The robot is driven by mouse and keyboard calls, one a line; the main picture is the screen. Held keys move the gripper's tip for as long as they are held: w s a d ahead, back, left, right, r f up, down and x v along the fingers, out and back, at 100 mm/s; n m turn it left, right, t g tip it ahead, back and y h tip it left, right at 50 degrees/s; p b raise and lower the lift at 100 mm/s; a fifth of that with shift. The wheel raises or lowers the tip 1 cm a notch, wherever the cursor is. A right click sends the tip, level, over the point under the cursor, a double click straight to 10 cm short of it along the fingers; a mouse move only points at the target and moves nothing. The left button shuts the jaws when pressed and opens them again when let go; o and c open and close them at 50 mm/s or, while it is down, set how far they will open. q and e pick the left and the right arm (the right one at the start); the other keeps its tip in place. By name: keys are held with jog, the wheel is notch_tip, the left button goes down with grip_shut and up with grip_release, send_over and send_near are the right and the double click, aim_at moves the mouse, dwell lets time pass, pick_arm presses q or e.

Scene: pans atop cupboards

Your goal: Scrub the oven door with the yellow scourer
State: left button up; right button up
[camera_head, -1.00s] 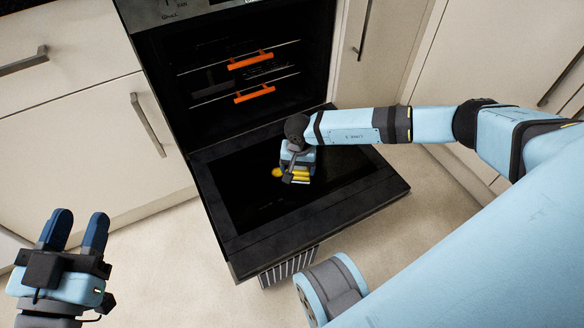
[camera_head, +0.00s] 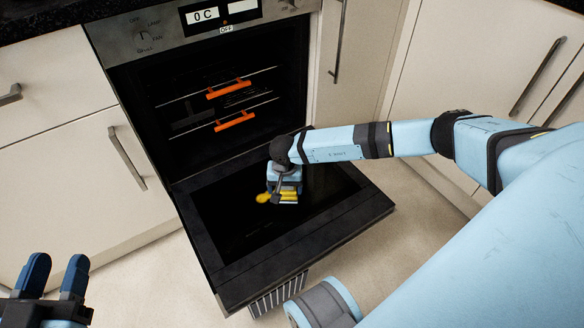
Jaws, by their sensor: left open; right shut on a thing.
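The oven door (camera_head: 345,222) is folded down flat and open, with a dark glass panel in a black frame.
The oven cavity (camera_head: 180,88) holds racks with orange handles (camera_head: 234,121). A control panel (camera_head: 165,38) with knob and display is above. Cream cupboards with grey handles (camera_head: 127,158) flank the oven. A striped cloth (camera_head: 277,297) shows below the door's front edge. The floor left of it is clear.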

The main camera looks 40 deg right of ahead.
aim_at(267, 201)
jog(key=shift+w+a, duration=0.3)
jog(key=shift+a, duration=0.7)
jog(key=shift+w+a, duration=0.35)
jog(key=shift+a, duration=0.6)
jog(key=shift+w+a, duration=0.3)
jog(key=shift+a, duration=0.7)
jog(key=shift+s+d+f, duration=0.1)
jog(key=shift+s+d, duration=0.05)
jog(key=shift+d, duration=2.25)
jog(key=shift+s+d, duration=0.15)
jog(key=shift+d, duration=2.1)
jog(key=shift+w+a, duration=0.2)
jog(key=shift+a, duration=2.2)
jog(key=shift+w+a, duration=0.15)
jog(key=shift+a, duration=2.4)
jog(key=shift+s+d, duration=0.15)
jog(key=shift+d, duration=2.3)
jog(key=shift+s+d, duration=0.15)
jog(key=shift+d, duration=2.25)
jog(key=shift+w+a, duration=0.1)
jog(key=shift+a, duration=2.25)
jog(key=shift+w+a+p, duration=0.15)
jog(key=shift+a+p, duration=0.15)
jog(key=shift+a, duration=1.95)
jog(key=o, duration=0.7)
jog(key=shift+d, duration=0.1)
jog(key=shift+f+b, duration=0.3)
jog(key=shift+f, duration=0.3)
